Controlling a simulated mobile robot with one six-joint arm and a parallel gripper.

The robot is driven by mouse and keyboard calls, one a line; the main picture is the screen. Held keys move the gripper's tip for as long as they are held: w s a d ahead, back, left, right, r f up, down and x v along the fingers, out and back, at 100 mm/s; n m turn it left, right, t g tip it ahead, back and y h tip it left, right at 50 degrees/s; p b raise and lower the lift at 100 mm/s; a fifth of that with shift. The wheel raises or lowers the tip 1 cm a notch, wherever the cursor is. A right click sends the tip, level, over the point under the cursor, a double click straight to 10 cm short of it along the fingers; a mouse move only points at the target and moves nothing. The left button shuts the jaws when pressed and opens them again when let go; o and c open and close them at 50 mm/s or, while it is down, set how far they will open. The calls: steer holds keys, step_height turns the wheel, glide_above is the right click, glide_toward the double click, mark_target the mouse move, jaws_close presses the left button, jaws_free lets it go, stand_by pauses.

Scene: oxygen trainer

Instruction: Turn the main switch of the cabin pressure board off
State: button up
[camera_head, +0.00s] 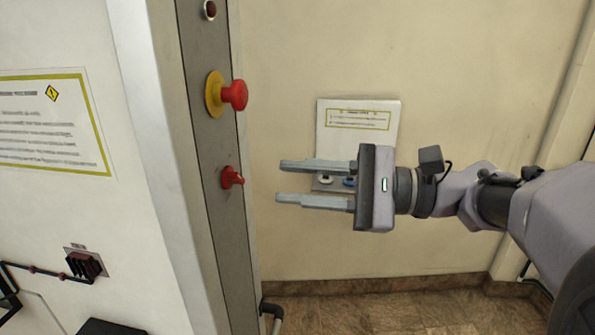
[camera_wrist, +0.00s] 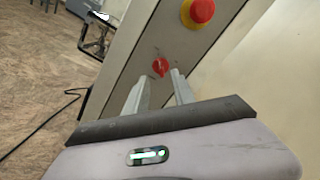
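A red rotary switch (camera_head: 231,177) sits on the narrow grey panel (camera_head: 204,148), below a red mushroom button on a yellow ring. My gripper (camera_head: 278,182) is open and empty, to the right of the red switch and apart from it, with its fingers pointing left towards the panel. In the wrist view the red switch (camera_wrist: 160,67) shows beyond and between the fingertips of my gripper (camera_wrist: 158,80). I cannot read any label that names the switch or its position.
The mushroom button (camera_head: 234,95) sticks out just above the switch. A dark red lamp (camera_head: 209,10) is higher up. A white notice board (camera_head: 358,125) hangs on the wall behind my gripper. A black hose or handle (camera_head: 272,311) is low by the panel.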

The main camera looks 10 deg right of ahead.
steer(key=v, duration=1.1)
steer(key=shift+p, duration=0.4)
